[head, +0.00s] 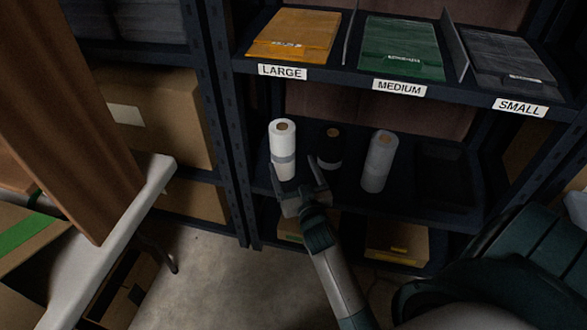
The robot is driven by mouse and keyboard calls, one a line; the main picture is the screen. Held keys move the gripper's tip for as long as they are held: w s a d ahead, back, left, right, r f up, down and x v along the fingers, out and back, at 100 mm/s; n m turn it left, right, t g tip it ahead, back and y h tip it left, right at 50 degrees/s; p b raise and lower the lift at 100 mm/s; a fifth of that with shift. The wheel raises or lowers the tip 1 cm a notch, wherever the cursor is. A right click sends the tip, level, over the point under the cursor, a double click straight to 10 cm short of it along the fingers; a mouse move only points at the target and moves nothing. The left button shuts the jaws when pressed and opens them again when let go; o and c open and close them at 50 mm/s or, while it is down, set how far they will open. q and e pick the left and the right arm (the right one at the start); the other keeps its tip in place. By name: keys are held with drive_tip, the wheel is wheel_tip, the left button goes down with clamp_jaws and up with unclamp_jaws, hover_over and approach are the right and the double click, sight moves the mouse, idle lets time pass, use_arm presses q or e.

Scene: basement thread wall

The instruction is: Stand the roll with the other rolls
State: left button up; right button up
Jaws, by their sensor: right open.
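I cannot tell whether a finger touches the white roll. My left gripper is not in view.
The upper shelf holds orange, green and dark packs over the labels LARGE (282,72), MEDIUM (399,87) and SMALL (520,107). Boxes (397,243) sit below. A brown board (70,110) and a pale table edge (110,235) stand at left. The shelf's right part looks dark.

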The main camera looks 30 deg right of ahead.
drive_tip(key=s+a+f+n+g+y, duration=0.2)
drive_tip(key=s+a+f+g+y, duration=0.1)
drive_tip(key=s+a, duration=0.5)
drive_tip(key=s+a+f+n+g+y, duration=0.2)
drive_tip(key=s+a+f+y, duration=0.1)
drive_tip(key=s+a, duration=0.5)
drive_tip(key=s+a+f+n+g+y, duration=0.2)
drive_tip(key=s+a+g+y, duration=0.1)
drive_tip(key=s+a, duration=0.5)
drive_tip(key=s, duration=0.3)
drive_tip(key=shift+s+a+f+g+y, duration=0.3)
drive_tip(key=shift+s+a+f, duration=0.1)
